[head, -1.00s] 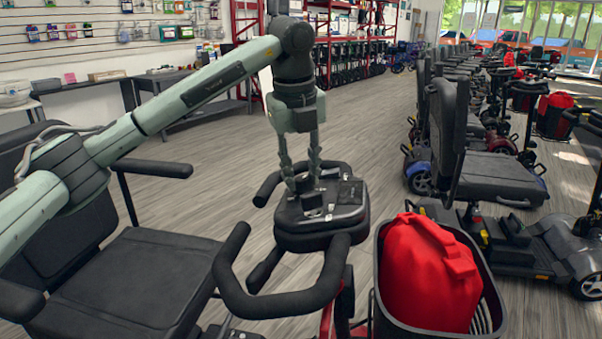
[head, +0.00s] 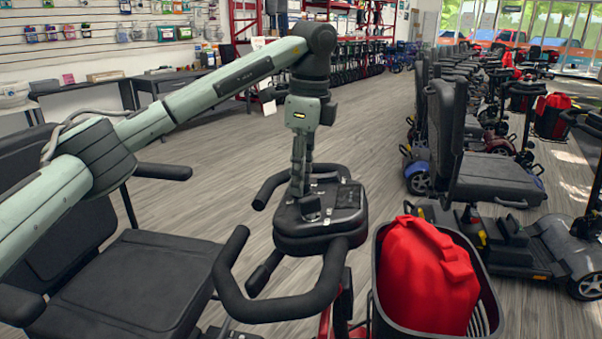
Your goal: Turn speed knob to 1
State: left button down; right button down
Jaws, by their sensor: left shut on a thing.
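The scooter's black control console (head: 322,222) sits between looped black handlebars (head: 285,306) in the middle of the head view. The speed knob (head: 310,207) is a small dark dial on the top of the console, partly covered by my gripper. My left gripper (head: 304,192) comes down from above and is shut on the knob, its fingers pointing down and close together. The number marks around the knob are too small to read. My right gripper is not in the view.
A black basket (head: 489,270) with a red bag (head: 425,275) stands right of the console. The scooter's black seat (head: 125,280) is at lower left. More scooters (head: 490,180) line the right side. Wooden floor (head: 215,155) lies open behind the console.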

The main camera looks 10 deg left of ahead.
pick_arm(q)
jog(key=shift+n, duration=1)
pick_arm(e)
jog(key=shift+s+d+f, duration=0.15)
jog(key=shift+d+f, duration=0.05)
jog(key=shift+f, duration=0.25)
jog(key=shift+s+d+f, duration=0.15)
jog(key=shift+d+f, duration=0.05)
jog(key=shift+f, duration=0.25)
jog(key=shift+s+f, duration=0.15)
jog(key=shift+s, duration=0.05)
pick_arm(q)
jog(key=c, duration=1.2)
grip_release()
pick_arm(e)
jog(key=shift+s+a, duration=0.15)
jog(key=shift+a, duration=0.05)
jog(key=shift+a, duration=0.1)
